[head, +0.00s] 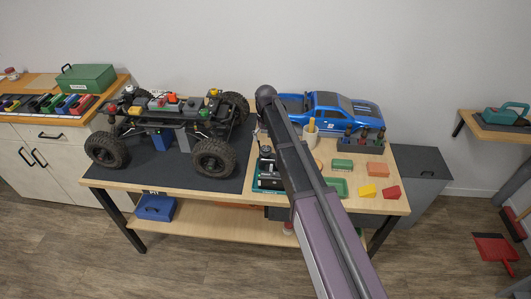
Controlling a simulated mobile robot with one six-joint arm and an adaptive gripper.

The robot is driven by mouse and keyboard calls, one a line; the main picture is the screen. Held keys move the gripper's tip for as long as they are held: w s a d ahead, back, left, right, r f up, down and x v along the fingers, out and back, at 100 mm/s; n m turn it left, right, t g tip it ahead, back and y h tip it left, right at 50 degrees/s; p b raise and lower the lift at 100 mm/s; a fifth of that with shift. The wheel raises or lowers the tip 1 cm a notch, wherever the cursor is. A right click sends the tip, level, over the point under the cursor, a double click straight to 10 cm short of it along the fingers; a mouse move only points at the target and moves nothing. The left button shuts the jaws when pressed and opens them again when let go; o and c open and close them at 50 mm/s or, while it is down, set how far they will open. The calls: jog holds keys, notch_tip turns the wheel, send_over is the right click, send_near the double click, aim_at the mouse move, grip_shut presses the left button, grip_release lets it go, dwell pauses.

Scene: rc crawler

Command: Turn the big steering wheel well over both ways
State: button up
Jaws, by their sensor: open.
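I cannot make out a big steering wheel in the head view. The RC crawler chassis (170,125) stands on the dark mat at the left of the table, with its black wheels and several coloured parts on top. A dark device (268,172) with pale and green details stands near the table's middle, partly beside my arm; I cannot tell if it carries a wheel. My arm runs from the bottom right up to a dark round joint above the table's back. I cannot make out my gripper or its fingers.
A blue truck body (330,108) lies at the back right. Tool holder (362,138), cup (310,133), green tray (337,187) and several coloured blocks crowd the right side. A blue box (155,208) sits on the lower shelf. The front mat is mostly clear.

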aim_at(266, 148)
jog(key=shift+f+b, duration=2.7)
jog(key=shift+f, duration=0.3)
jog(key=c, duration=1.2)
